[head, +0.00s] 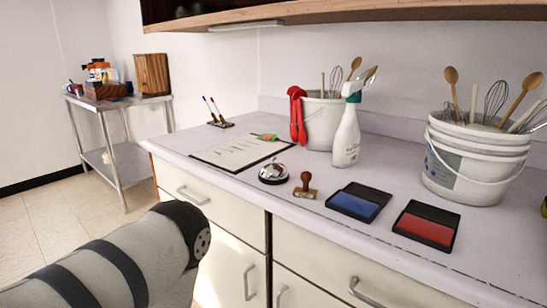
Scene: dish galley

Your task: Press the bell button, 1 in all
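The bell (273,174) is a small silver dome on a dark base. It sits near the front edge of the counter, left of a wooden-handled stamp. Its top button is too small to make out clearly. One of my arms comes in from the lower left and ends, in view, at a dark joint below the counter's front edge. Its gripper is not visible. My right gripper is not in view. Nothing touches the bell.
On the counter (232,177) are a clipboard (235,153), a stamp (305,187), blue (358,202) and red (427,224) ink pads, a spray bottle (346,138) and white buckets (476,160) of utensils. A shelf (290,14) overhangs. A metal table (117,103) stands at left.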

